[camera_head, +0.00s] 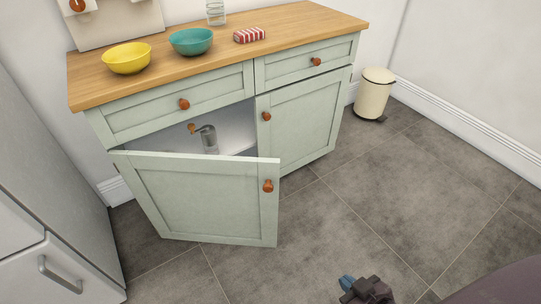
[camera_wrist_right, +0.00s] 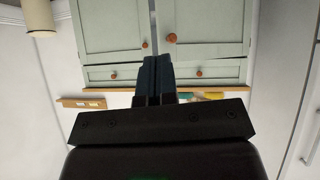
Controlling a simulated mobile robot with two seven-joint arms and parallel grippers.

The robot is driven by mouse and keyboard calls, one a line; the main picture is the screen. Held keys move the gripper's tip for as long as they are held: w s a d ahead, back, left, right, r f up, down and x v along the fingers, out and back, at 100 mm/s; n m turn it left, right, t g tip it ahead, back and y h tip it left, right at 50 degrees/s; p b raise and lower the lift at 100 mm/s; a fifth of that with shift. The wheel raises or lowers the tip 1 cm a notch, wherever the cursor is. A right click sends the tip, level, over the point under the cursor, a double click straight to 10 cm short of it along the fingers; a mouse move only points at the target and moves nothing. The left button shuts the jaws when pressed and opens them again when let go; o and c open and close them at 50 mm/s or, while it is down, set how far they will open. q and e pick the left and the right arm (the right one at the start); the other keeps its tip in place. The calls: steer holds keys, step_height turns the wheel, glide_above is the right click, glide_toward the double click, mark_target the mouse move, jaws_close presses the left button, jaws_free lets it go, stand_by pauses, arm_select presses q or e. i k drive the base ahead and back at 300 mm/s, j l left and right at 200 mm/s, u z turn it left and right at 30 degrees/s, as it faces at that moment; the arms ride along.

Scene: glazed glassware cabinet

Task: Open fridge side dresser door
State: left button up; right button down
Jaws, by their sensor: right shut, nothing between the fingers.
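The pale green dresser (camera_head: 170,107) has a wooden top and two doors below two drawers. Its fridge-side door (camera_head: 205,197), on the left, stands swung open, with part of the interior showing above it. Its orange-brown knob (camera_head: 268,186) is near the free edge. The other door (camera_head: 300,127) is shut. In the right wrist view, which looks upside down, the fridge-side door (camera_wrist_right: 212,22) is on the right. My right gripper (camera_head: 348,283) is low in the head view, apart from the door. Its fingers (camera_wrist_right: 157,68) are together and empty. My left gripper is out of view.
The grey fridge (camera_head: 45,165) stands left of the open door. A yellow bowl (camera_head: 127,60), a teal bowl (camera_head: 190,43) and a red-striped item (camera_head: 249,35) are on the dresser top. A cream bin (camera_head: 374,95) stands to the right. The tiled floor (camera_head: 390,185) is clear in front.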

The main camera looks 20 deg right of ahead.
mark_target(219, 199)
steer(key=i+l+z, duration=0.15)
steer(key=i+l, duration=0.2)
steer(key=i, duration=0.15)
steer(key=i+l+z, duration=0.1)
steer(key=i+l, duration=0.2)
steer(key=i, duration=0.2)
